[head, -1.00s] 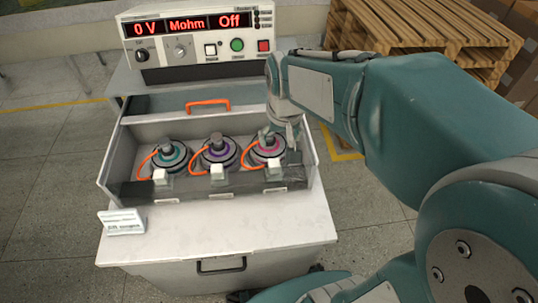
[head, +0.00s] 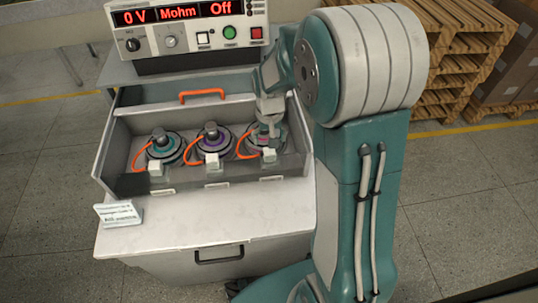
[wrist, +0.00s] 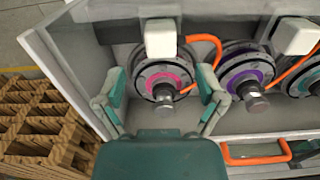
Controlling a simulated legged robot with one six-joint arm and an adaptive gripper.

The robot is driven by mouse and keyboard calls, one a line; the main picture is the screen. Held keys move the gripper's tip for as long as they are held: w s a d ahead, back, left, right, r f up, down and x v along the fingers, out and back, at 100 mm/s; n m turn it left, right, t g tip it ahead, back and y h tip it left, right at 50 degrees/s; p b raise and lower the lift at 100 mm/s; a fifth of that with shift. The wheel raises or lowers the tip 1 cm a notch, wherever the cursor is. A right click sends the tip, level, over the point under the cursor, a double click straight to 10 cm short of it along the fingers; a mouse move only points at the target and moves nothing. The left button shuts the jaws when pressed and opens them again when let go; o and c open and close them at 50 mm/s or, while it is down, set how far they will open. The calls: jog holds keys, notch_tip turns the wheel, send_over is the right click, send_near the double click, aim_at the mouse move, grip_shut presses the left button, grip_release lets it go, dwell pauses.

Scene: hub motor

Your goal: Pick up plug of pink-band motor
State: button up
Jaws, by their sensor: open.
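The pink-band motor (wrist: 164,77) sits in the tray, at its right end in the head view (head: 262,152). Its plug, a white block (wrist: 161,38) on an orange cable, stands at the tray's front wall. The plug also shows in the head view (head: 269,157). My gripper (wrist: 160,92) is open over the pink-band motor, with one finger on each side of it in the wrist view. The plug lies beyond the fingertips and is not between them. In the head view my gripper (head: 270,128) partly hides the motor.
The purple-band motor (head: 213,140) and teal-band motor (head: 165,146) sit to the left with their own white plugs and orange cables. Tray walls (head: 119,150) surround them. A tester (head: 188,32) stands behind, reading 0 V. A sign (head: 119,213) stands front left.

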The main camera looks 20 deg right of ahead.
aim_at(269, 151)
notch_tip(269, 151, down, 7)
jog(key=shift+a+r, duration=0.1)
jog(key=shift+r, duration=0.05)
jog(key=shift+s, duration=0.1)
grip_shut()
